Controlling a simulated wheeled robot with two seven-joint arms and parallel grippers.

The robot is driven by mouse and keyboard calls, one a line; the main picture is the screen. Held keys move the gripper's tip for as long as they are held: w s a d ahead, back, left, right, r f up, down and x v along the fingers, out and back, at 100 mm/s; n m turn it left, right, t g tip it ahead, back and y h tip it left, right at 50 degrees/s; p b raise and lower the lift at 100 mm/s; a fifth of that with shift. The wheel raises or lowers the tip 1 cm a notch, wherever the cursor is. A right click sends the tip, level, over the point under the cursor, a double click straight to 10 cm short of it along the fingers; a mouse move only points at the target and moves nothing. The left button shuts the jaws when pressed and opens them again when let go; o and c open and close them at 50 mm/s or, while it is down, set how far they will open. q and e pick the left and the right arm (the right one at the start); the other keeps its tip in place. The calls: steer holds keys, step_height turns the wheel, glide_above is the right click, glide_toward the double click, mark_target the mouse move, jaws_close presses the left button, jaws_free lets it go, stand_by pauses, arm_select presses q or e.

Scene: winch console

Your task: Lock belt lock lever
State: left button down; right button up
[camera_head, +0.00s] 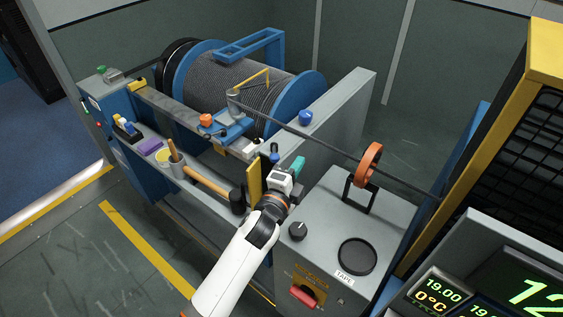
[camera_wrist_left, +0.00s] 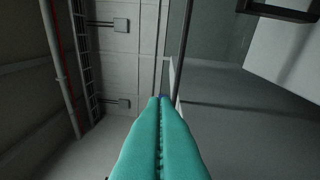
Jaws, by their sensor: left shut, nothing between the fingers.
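My left gripper (camera_head: 298,163) reaches over the console, its teal fingers pressed together and empty. In the left wrist view the closed fingers (camera_wrist_left: 159,105) point away, with a small blue bit just beyond their tips. A dark lever with a blue end (camera_head: 274,157) stands just left of the fingers, beside an upright yellow plate (camera_head: 254,180); I cannot tell whether they touch it. A red handle (camera_head: 303,297) sits on the console's front panel. No readable label shows which one is the belt lock lever. My right gripper is out of view.
The cable drum (camera_head: 235,85) stands behind, and a taut cable (camera_head: 325,143) runs right past an orange ring (camera_head: 369,163). A blue knob (camera_head: 306,117) tops the frame. A hammer (camera_head: 205,184) lies left of my arm. A black round dish (camera_head: 357,256) sits on the grey console.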

mark_target(274, 153)
arm_select(q)
steer(key=a, duration=0.1)
steer(key=a+p, duration=0.1)
steer(key=a, duration=0.2)
steer(key=shift+w+f+p, duration=0.25)
steer(key=shift+w+p, duration=0.05)
steer(key=shift+w, duration=0.05)
steer(key=shift+d, duration=0.15)
steer(key=shift+a+m+g+h+p, duration=0.3)
steer(key=shift+a+m+h, duration=0.1)
steer(key=shift+h, duration=0.2)
